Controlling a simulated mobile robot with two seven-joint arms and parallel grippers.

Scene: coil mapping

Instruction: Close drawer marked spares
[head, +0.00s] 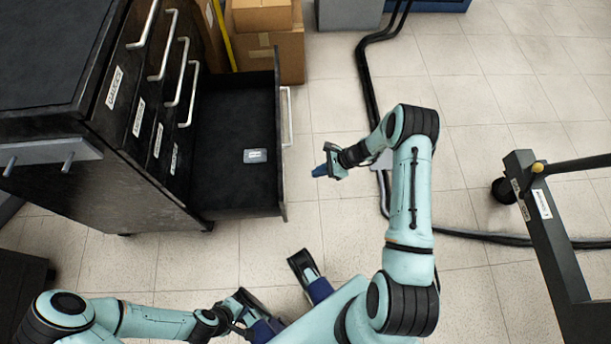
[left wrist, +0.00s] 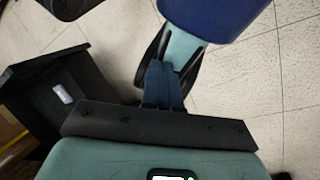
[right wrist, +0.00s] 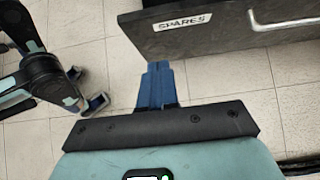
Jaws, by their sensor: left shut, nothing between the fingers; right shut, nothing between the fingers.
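The spares drawer (head: 238,193) is the lowest drawer of a black cabinet and stands pulled far out. A small grey item with a white label (head: 256,156) lies inside. Its front panel with the "SPARES" label (right wrist: 182,22) and a silver handle (right wrist: 296,22) shows in the right wrist view. My right gripper (head: 318,171) is shut and empty, to the right of the drawer front, pointing at it with a gap between. My left gripper (head: 265,328) is shut and empty, low in the head view; its blue fingers (left wrist: 163,85) show in the left wrist view.
The other cabinet drawers with silver handles (head: 168,45) are shut. Cardboard boxes (head: 268,35) stand behind the drawer. A black cable (head: 365,80) runs over the tiled floor. A dark cart frame (head: 550,240) is at the right. Floor right of the drawer is mostly clear.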

